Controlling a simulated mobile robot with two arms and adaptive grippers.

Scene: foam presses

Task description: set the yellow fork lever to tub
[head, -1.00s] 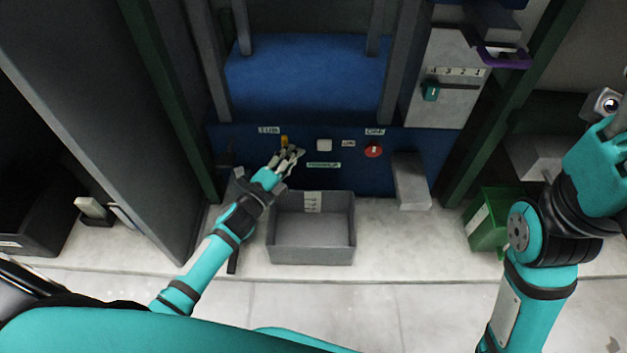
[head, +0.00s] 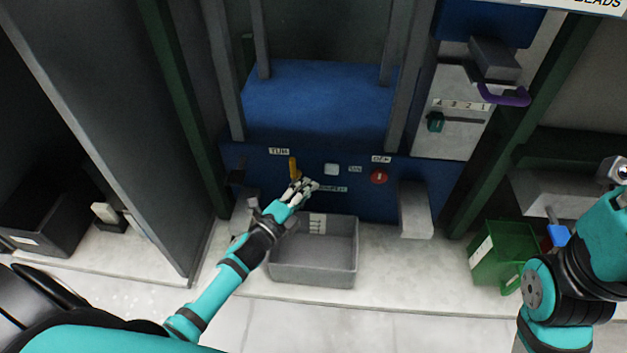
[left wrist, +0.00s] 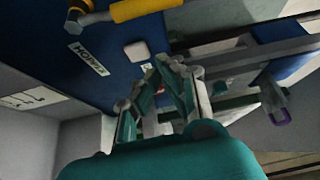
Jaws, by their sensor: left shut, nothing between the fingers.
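The yellow fork lever (head: 294,168) stands out from the blue press panel, its handle pointing up beside the TUB label (head: 279,151). In the left wrist view its yellow handle (left wrist: 147,9) crosses the top edge, on a grey rod. The HOPPER label (left wrist: 87,59) is below it there; in the head view my fingers partly cover that label. My left gripper (head: 308,184) is shut and empty, just below and right of the lever, and appears apart from it. Its fingers (left wrist: 166,68) also show in the left wrist view.
Right of the lever are a white button (head: 331,169) and a red knob (head: 379,177). A grey tub (head: 313,273) stands below the panel, under my left forearm. A grey block (head: 415,210) juts out at the right. A green bin (head: 500,250) stands farther right.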

